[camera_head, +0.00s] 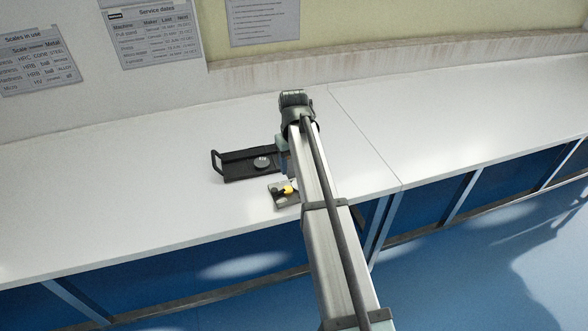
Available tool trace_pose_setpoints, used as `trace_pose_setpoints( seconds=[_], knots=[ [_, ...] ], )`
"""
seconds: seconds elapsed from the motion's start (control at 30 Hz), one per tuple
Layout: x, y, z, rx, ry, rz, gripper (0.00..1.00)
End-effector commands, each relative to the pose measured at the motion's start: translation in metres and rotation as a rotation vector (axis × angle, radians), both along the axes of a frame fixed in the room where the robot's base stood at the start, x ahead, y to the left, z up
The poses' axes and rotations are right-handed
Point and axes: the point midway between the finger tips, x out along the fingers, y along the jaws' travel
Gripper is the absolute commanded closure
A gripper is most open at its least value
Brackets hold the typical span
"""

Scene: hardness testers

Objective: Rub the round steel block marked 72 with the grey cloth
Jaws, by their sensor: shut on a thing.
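A round grey steel block (262,162) lies on a black tray with a handle (235,175) on the white bench. A dark mark shows on its top, too small to read surely. The wrist end of my arm is above the bench, just right of the tray. A pale teal part of my gripper (282,156) shows beside the tray's right end. My arm covers the fingertips and what they are shut on. I cannot make out the grey cloth.
A small dark holder (281,204) with a yellow piece (288,189) and grey pieces sits in front of the tray, partly behind my arm. The white bench (130,205) is clear to the left and right. A wall stands behind it.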

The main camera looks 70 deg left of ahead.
Motion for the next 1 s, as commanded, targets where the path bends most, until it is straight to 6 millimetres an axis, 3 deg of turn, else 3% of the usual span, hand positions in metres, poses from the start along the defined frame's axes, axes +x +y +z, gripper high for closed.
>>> trace_pose_setpoints(
  seconds=[0.3, 0.7, 0.87, 1.0],
  knots=[
    [0.000, 0.000, 0.023, 0.000, 0.000, 0.000, 0.70],
    [0.005, -0.001, 0.024, 0.000, 0.000, -0.006, 0.70],
    [0.035, -0.006, 0.024, 0.000, 0.000, -0.042, 0.70],
    [0.084, -0.016, 0.024, 0.000, 0.000, -0.101, 0.70]
  ],
)
